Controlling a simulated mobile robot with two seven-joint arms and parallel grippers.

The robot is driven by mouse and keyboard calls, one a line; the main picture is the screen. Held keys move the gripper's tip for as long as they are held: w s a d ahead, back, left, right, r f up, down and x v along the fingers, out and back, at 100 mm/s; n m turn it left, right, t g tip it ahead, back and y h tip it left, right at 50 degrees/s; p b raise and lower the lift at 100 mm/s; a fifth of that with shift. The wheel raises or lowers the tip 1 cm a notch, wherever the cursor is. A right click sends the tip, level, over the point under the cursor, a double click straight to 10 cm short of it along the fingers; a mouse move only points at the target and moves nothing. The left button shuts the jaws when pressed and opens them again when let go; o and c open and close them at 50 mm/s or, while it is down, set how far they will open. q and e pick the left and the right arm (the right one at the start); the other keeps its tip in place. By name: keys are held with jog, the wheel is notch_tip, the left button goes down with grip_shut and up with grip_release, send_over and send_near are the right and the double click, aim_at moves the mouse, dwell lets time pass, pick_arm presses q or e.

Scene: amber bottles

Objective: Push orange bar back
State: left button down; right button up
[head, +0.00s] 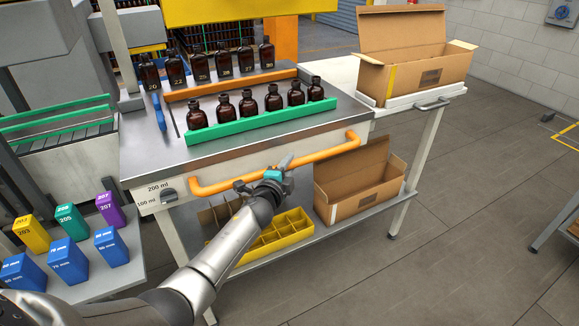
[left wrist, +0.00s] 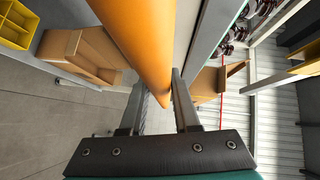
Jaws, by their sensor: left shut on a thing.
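The orange bar (head: 322,152) is a long rounded handle along the front edge of the steel worktable (head: 165,150). My left gripper (head: 283,165) is at the middle of the bar, coming from the front. In the left wrist view the orange bar (left wrist: 140,35) runs between the two fingers of my left gripper (left wrist: 160,80), with one finger on each side, and the gripper is shut on it. The fingertips are partly hidden behind the bar. My right gripper does not show.
Several amber bottles (head: 273,98) stand in a row behind a green rail (head: 265,122); more stand behind an orange rail (head: 230,83). Open cardboard boxes stand at right (head: 420,60) and on the lower shelf (head: 360,180), beside a yellow divided tray (head: 290,225).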

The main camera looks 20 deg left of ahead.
pick_arm(q)
jog(key=shift+w+a+r, duration=0.1)
jog(key=shift+a+r, duration=0.1)
jog(key=shift+a, duration=0.05)
jog(key=c, duration=1.1)
grip_release()
jog(key=o, duration=0.4)
jog(key=shift+f, duration=0.15)
jog(key=shift+o, duration=0.2)
jog(key=shift+d, duration=0.1)
jog(key=shift+s, duration=0.5)
jog(key=s+d+r+p, duration=0.1)
jog(key=s+r+p, duration=0.1)
jog(key=s, duration=1.2)
jog(key=shift+d+p, duration=0.3)
jog(key=shift+p, duration=0.35)
